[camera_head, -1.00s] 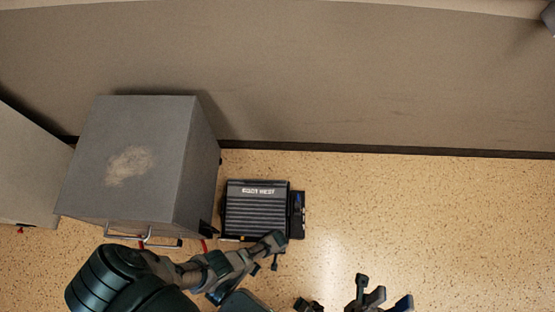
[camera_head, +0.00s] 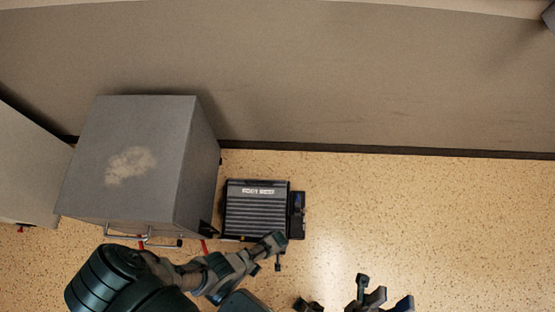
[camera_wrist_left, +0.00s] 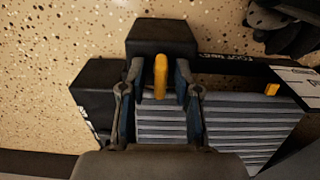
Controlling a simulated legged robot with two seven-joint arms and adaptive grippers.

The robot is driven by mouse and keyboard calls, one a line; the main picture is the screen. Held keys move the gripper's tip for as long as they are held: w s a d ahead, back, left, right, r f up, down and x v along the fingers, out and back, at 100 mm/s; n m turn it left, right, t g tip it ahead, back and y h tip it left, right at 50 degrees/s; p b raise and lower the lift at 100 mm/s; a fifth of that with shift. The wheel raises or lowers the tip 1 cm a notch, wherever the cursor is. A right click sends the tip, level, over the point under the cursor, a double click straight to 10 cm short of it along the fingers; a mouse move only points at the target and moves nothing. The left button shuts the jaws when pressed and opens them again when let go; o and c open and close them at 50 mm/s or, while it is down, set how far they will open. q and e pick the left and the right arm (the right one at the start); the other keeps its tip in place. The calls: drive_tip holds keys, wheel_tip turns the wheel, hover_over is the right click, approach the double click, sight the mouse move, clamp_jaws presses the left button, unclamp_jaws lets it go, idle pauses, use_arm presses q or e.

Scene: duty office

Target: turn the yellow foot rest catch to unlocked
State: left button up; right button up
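The foot rest (camera_head: 256,212) is a dark box with a ribbed grey top, on the floor right of the grey cabinet. In the left wrist view, the yellow catch (camera_wrist_left: 160,76) stands upright between the two fingers of my left gripper (camera_wrist_left: 160,88), by a black block. The fingers are open around it, with a narrow gap visible on each side. In the head view, my left gripper (camera_head: 274,242) is at the foot rest's front right corner, and the catch cannot be made out. My right gripper (camera_head: 385,298) is open and empty over the floor.
A grey cabinet (camera_head: 135,160) with a front handle stands close left of the foot rest. A grey partition (camera_head: 330,75) runs behind. The floor (camera_head: 430,215) to the right is clear. A smaller yellow piece (camera_wrist_left: 272,89) shows on the foot rest.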

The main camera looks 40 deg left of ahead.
use_arm(q)
wheel_tip(320, 180, up, 12)
idle(1.0)
idle(0.4)
